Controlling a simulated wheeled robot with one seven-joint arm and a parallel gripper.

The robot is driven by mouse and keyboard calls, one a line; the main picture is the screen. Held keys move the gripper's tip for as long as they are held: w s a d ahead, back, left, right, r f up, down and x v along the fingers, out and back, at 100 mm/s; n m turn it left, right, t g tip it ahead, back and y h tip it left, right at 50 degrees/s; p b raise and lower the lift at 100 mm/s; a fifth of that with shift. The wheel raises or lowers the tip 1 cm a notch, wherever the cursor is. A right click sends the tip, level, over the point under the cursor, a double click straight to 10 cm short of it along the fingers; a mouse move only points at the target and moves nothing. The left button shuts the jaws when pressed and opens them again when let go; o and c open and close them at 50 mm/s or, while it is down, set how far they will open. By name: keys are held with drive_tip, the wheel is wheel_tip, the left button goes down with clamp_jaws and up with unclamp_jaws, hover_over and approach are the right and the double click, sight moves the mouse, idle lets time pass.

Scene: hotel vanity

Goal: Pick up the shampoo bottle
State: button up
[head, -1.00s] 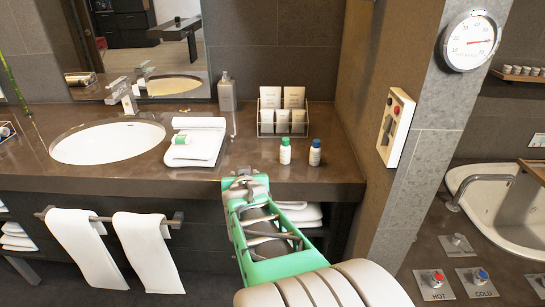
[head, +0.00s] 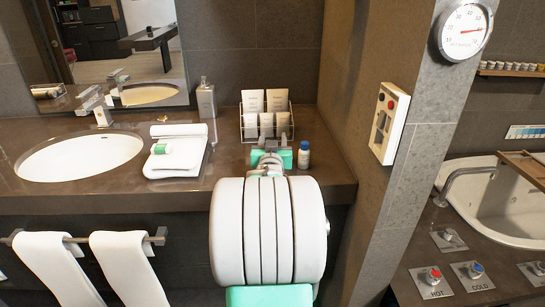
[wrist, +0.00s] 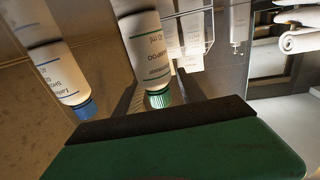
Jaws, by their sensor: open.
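The shampoo bottle (wrist: 148,48) is white with a green cap and a label that reads as shampoo. It appears upside down in the wrist view, with its cap toward my gripper. My gripper (wrist: 157,88) is open, with dark fingers showing on both sides of the cap; I cannot tell whether they touch it. In the head view my gripper (head: 268,158) is over the counter, and my arm hides the shampoo bottle. A white bottle with a blue cap (head: 303,155) stands just right of my gripper; it also shows in the wrist view (wrist: 62,75).
A wire rack (head: 243,128) with white packets and cups stands behind my gripper. A wall (head: 335,110) closes the right side.

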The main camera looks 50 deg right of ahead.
drive_tip(key=shift+c, duration=0.5)
clamp_jaws()
